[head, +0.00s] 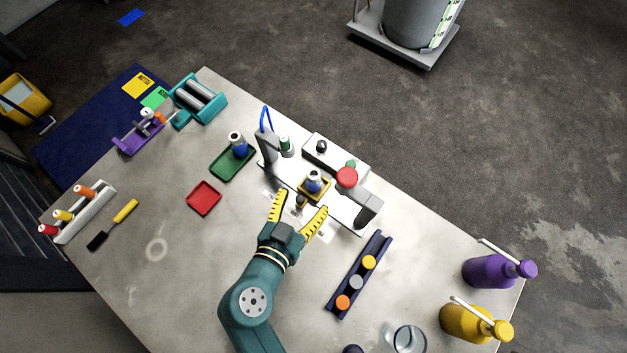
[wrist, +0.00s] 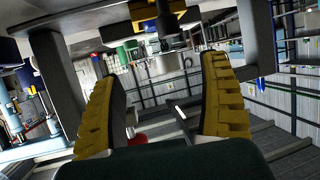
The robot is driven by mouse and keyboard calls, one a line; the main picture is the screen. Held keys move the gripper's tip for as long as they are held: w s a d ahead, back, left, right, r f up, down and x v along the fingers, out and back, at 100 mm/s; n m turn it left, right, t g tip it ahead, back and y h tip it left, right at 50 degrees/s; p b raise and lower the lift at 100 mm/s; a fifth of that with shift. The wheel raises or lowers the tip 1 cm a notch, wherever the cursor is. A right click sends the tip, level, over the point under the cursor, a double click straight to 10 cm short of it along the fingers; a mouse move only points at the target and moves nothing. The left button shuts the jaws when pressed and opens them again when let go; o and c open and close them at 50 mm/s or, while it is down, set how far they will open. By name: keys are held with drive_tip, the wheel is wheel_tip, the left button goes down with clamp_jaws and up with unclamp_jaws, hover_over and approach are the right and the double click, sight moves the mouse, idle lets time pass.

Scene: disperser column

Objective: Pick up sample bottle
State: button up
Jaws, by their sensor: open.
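A sample bottle with a blue body and pale cap (head: 314,179) stands in a yellow square holder (head: 325,190) on the disperser column (head: 345,212). A similar blue bottle (head: 238,140) stands in a green tray (head: 228,168) further left. My gripper (head: 302,203) is open with yellow ribbed fingers, at the disperser's near edge, just short of the bottle in the holder. Nothing is held. In the wrist view my gripper (wrist: 158,80) has a wide gap between its fingers. Dark and yellow parts show above the gap there; I cannot tell whether the bottle is among them.
The disperser's upright post (head: 267,146) and red knob (head: 347,177) stand close to the holder. A dark rack (head: 357,290) lies to the right of my arm. An empty red tray (head: 204,198) lies left.

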sight(312, 183)
drive_tip(key=x, duration=0.2)
drive_tip(key=b+x, duration=0.1)
drive_tip(key=x, duration=0.5)
drive_tip(key=shift+w+a+f, duration=0.1)
drive_tip(key=shift+w+a, duration=0.1)
drive_tip(key=shift+w, duration=0.15)
drive_tip(key=c, duration=1.3)
